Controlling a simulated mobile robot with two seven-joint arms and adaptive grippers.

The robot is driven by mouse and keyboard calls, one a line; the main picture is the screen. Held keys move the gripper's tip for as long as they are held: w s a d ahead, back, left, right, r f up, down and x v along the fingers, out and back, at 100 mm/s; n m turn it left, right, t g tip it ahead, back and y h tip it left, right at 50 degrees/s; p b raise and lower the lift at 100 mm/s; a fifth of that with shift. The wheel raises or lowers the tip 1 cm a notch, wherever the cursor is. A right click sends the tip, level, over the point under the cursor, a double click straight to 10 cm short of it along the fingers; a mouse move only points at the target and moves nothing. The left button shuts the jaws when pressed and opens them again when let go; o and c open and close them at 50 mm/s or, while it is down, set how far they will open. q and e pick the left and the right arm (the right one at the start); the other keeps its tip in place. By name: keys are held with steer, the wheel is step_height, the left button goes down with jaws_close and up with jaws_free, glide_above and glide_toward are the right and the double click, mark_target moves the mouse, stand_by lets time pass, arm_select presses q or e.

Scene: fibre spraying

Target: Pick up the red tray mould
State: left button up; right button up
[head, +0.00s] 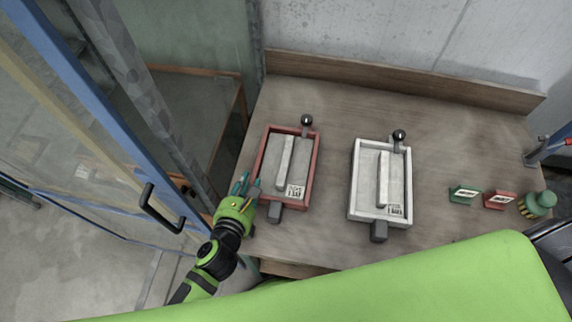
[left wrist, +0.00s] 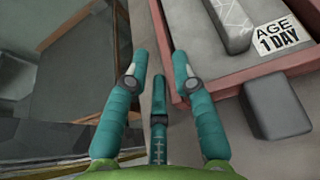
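The red tray mould (head: 316,167) lies on the left part of the wooden bench, with a grey slab, a bar and a label reading "AGE 1 DAY" inside. It has a black ball knob at its far end and a grey block at its near end. My left gripper (head: 247,184) is at the tray's near left corner. In the left wrist view, the gripper's teal fingers (left wrist: 160,62) are spread apart with nothing between them. The right fingertip is close to the red rim (left wrist: 172,50); I cannot tell whether it touches. My right gripper is not in view.
A white tray mould (head: 351,185) lies to the right on the bench (head: 440,120). A blue-framed glass door with a black handle (head: 160,208) stands left.

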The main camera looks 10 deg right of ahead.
mark_target(254, 171)
arm_select(q)
steer(key=shift+x, duration=3.3)
steer(key=shift+f, duration=0.2)
steer(key=shift+s, duration=0.1)
jaws_close()
steer(key=shift+r, duration=0.15)
